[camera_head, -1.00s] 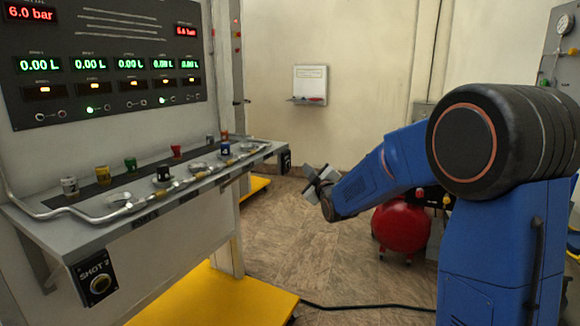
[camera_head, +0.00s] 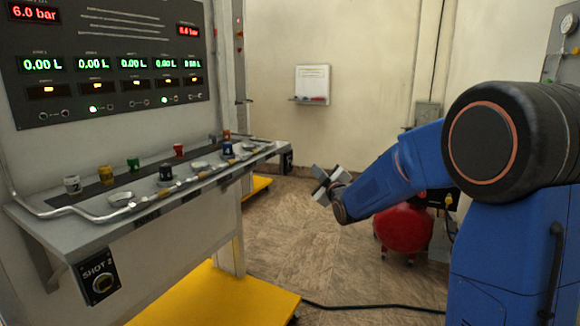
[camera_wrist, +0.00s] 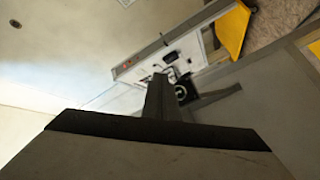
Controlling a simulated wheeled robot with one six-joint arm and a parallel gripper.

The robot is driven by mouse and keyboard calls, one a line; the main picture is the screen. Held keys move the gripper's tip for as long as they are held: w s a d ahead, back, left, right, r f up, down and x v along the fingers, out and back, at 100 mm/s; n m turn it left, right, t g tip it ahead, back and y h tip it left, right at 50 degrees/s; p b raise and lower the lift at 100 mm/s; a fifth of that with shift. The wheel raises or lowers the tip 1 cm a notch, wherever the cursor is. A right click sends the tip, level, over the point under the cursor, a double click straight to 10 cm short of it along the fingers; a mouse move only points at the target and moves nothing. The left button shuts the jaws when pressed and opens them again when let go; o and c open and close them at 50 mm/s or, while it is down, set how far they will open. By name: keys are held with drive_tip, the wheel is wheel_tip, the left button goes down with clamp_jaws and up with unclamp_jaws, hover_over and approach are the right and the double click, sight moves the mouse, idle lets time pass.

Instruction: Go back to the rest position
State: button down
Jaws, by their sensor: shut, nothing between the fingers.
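My blue arm stands at the right of the head view, and my gripper (camera_head: 325,190) points left at its end, over open floor. It is shut and empty, clear of the shelf and panel. In the wrist view my gripper (camera_wrist: 162,85) shows as a dark closed finger piece at the middle. The trainer panel (camera_head: 105,60) with red and green displays is at the left. Its shelf (camera_head: 130,200) carries several coloured knobs and a grey pipe. A box marked SHOT 2 (camera_head: 99,277) hangs under the shelf's near end.
A yellow base plate (camera_head: 220,298) lies under the trainer. A red tank (camera_head: 403,228) stands on the floor behind my arm. A white board (camera_head: 312,84) hangs on the back wall. A black cable (camera_head: 365,307) crosses the floor. The floor between trainer and arm is otherwise clear.

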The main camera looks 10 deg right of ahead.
drive_tip(key=s+d+f+m+g+h, duration=0.1)
drive_tip(key=s+f+m+g, duration=0.2)
drive_tip(key=s, duration=1.5)
drive_tip(key=s+d+f+m+g, duration=0.2)
drive_tip(key=s+f+m+g, duration=0.2)
drive_tip(key=s, duration=1.4)
drive_tip(key=s+d+f+m+g+h, duration=0.1)
drive_tip(key=s+f+m+g, duration=0.3)
drive_tip(key=s, duration=1.3)
wheel_tip(320, 180, down, 2)
drive_tip(key=d+g, duration=0.1)
drive_tip(key=g, duration=0.1)
drive_tip(key=shift+s+g+h, duration=0.3)
drive_tip(key=shift+s+g, duration=0.1)
